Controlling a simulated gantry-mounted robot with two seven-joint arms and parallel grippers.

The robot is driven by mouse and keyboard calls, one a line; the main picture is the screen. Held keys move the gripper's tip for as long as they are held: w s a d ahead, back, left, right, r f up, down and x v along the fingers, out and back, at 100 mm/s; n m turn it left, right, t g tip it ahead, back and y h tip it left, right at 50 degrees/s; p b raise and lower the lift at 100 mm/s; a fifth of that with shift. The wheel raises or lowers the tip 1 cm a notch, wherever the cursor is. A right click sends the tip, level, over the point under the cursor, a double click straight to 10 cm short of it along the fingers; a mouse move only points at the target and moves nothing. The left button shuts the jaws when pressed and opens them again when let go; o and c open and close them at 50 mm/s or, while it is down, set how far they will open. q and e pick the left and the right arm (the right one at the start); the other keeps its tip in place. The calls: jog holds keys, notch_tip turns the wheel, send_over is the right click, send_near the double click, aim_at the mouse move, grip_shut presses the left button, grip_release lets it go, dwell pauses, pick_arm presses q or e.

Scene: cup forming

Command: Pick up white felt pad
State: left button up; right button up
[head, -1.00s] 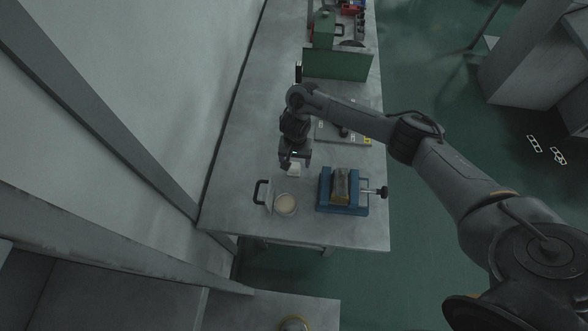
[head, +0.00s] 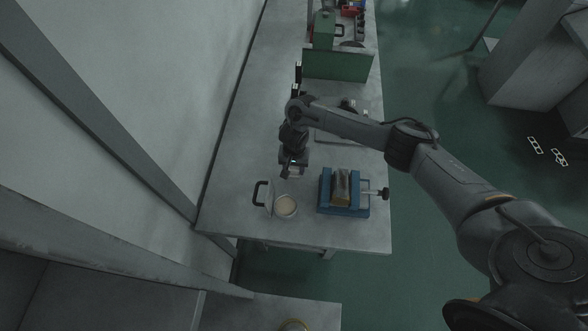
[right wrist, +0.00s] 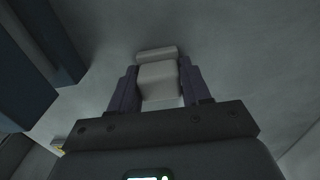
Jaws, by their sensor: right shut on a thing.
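The white felt pad (right wrist: 158,80) is a pale block between the two fingers of my right gripper (right wrist: 155,88) in the right wrist view. The gripper is shut on it, one finger on each side. In the head view my right gripper (head: 293,171) points down at the table behind the round cream dish. The pad is mostly hidden there. Whether the pad touches the table is hard to tell. My left gripper is not in view.
A blue vise (head: 326,191) holding a yellowish block stands to the right. A round cream dish (head: 286,206) and a black handle (head: 261,193) are in front. A green machine (head: 337,66) stands at the far end. Bare table (head: 240,150) lies to the left.

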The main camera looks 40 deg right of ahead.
jog(key=shift+c, duration=0.6)
notch_tip(320, 180, up, 9)
jog(key=p, duration=0.4)
jog(key=shift+r+p, duration=0.45)
jog(key=shift+r, duration=0.05)
